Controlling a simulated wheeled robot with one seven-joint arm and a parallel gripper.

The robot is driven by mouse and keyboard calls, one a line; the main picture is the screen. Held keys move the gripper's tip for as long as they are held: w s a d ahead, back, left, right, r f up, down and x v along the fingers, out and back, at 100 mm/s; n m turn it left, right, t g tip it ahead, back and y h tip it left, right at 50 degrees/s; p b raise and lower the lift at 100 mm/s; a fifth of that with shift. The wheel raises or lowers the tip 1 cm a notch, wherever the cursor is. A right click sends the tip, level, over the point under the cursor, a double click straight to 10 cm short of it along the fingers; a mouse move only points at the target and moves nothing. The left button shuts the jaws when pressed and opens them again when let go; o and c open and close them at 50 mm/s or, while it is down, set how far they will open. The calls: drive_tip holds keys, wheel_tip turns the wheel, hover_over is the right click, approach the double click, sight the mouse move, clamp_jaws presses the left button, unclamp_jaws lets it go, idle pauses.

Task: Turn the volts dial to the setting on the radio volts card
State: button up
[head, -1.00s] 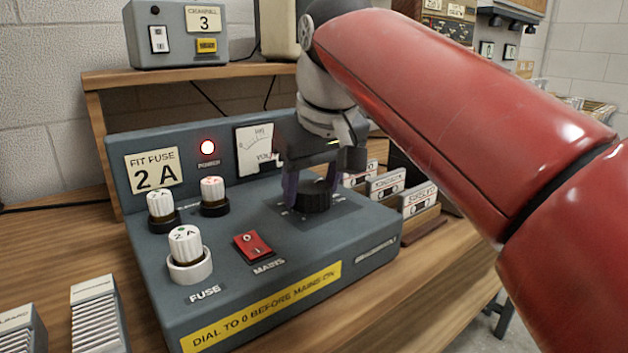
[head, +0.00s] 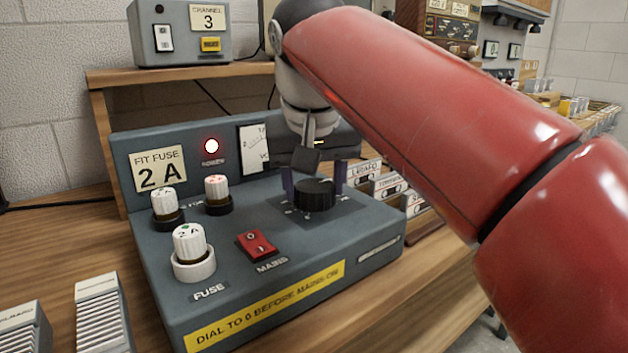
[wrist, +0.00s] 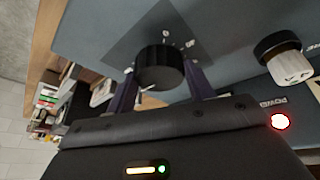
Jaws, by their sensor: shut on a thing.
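The volts dial (head: 316,196) is a round black knob on the sloping top of a blue-grey supply unit (head: 225,240). My gripper (head: 314,182) is shut on it from above and behind, one purple finger on each side. The wrist view shows the dial (wrist: 158,68) between the fingers, with scale marks around its base. I cannot read its setting. The volts meter (head: 251,148) behind is partly hidden by my arm. I cannot make out a radio volts card.
A red mains switch (head: 256,244), a white fuse holder (head: 192,252) and a lit power lamp (head: 211,146) are on the unit. A "FIT FUSE 2 A" card (head: 158,170) is on its back panel. Labelled cassettes (head: 388,187) stand close on the right.

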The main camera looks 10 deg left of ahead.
drive_tip(key=o, duration=1)
drive_tip(key=shift+c, duration=0.2)
drive_tip(key=v, duration=0.7)
drive_tip(key=shift+r, duration=0.4)
drive_tip(key=shift+s, duration=0.15)
